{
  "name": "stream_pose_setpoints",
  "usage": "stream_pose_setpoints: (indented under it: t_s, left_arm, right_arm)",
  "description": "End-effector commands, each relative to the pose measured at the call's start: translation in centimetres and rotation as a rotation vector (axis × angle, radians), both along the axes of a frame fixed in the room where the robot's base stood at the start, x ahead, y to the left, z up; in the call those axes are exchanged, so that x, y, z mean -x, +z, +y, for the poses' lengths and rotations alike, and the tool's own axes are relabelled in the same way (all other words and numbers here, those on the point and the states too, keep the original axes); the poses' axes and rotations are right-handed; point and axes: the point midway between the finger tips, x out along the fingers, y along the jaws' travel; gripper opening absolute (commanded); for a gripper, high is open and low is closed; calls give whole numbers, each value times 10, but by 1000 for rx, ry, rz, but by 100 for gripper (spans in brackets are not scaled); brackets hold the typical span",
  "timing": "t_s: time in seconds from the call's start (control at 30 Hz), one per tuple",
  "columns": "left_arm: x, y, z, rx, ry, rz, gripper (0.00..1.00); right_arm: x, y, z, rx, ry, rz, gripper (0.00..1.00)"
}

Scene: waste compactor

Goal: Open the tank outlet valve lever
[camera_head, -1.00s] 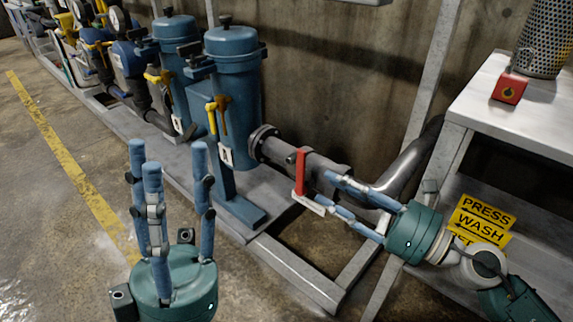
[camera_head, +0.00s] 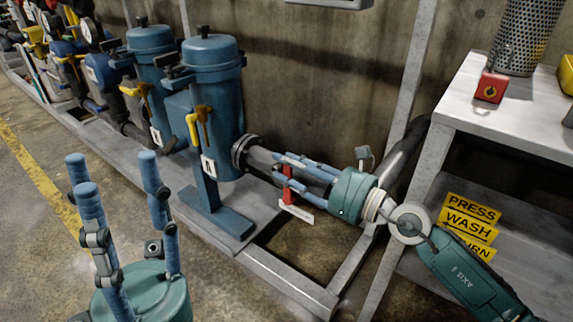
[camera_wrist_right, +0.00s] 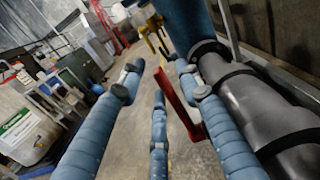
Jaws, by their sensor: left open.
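The red valve lever (camera_head: 288,187) stands upright on the dark outlet pipe (camera_head: 258,160) beside the blue tank (camera_head: 215,100), and its upper part is hidden by my right fingers. A white tag (camera_head: 297,213) hangs at its lower end. My right gripper (camera_head: 280,170) is open, with its fingers reaching along the pipe around the lever. In the right wrist view the lever (camera_wrist_right: 181,107) shows between the middle finger and the right finger, with a gap visible. Whether a finger touches it I cannot tell. My left gripper (camera_head: 112,172) is open and empty, fingers up, at the lower left.
A metal table (camera_head: 530,112) with a red switch box (camera_head: 491,86) and a mesh bin stands at the right. Yellow signs (camera_head: 470,222) are below it. A steel floor frame (camera_head: 285,280) runs under the pipe. Yellow handles (camera_head: 200,122) are on the tanks.

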Motion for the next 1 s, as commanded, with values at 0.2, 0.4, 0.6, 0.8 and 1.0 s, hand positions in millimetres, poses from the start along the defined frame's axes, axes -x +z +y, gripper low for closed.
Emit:
stream_pose_setpoints:
  t_s: [0.2,0.4,0.6,0.8,1.0]
  left_arm:
    - [0,-1,0,0,0,1,43]
    - [0,-1,0,0,-1,1,43]
    - [0,-1,0,0,-1,1,43]
    - [0,0,0,0,-1,2,43]
    - [0,4,0,-1,0,2,43]
  right_arm:
    - [-4,0,6,1,1,1,34]
    - [-4,0,6,1,1,1,28]
    - [-4,0,6,1,1,1,0]
    - [-4,0,5,1,0,1,0]
    - [-4,1,2,12,0,7,0]
